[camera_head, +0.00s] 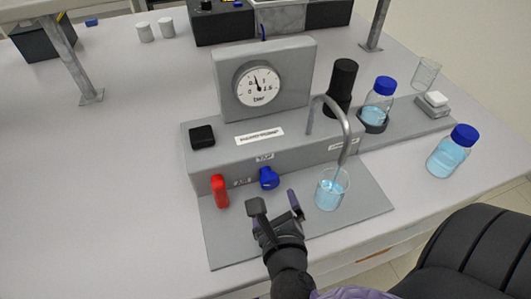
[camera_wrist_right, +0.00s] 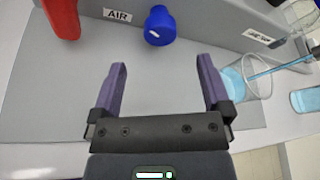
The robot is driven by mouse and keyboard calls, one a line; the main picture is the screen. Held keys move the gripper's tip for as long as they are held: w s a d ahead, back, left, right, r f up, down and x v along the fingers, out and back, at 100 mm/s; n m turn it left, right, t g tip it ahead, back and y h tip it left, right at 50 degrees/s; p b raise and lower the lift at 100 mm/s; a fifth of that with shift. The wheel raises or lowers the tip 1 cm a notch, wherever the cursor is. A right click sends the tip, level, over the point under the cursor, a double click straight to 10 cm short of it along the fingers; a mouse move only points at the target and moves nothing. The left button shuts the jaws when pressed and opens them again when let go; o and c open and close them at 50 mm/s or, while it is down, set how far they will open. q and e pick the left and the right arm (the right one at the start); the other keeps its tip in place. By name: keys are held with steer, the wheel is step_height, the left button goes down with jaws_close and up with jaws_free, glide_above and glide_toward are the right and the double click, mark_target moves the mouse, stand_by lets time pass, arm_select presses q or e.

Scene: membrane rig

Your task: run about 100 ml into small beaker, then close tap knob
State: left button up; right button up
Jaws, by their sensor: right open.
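The blue tap knob (camera_head: 268,178) is on the front face of the grey rig, under the "TAP" label. It also shows in the right wrist view (camera_wrist_right: 160,26), ahead of the fingers. The small beaker (camera_head: 331,189) stands on the grey base plate under the curved spout (camera_head: 343,130) and holds blue liquid. It shows at the right of the wrist view (camera_wrist_right: 243,80). My right gripper (camera_head: 275,204) is open and empty, in front of the tap knob and apart from it, with the beaker to its right. My left gripper is not in view.
A red air handle (camera_head: 219,191) is left of the tap knob. A pressure gauge (camera_head: 257,84) stands above. A blue-capped bottle (camera_head: 377,103) sits on the rig; another (camera_head: 451,152) stands on the table at right.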

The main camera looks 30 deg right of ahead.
mark_target(270, 184)
steer(key=b+x, duration=0.1)
steer(key=x, duration=0.2)
steer(key=b+x, duration=0.1)
steer(key=x, duration=0.1)
steer(key=b+x, duration=0.1)
steer(key=x, duration=0.2)
steer(key=shift+w+d+f, duration=0.1)
steer(key=shift+d+f, duration=0.05)
steer(key=shift+f, duration=0.3)
steer(key=shift+w+d, duration=0.1)
steer(key=shift+w, duration=0.25)
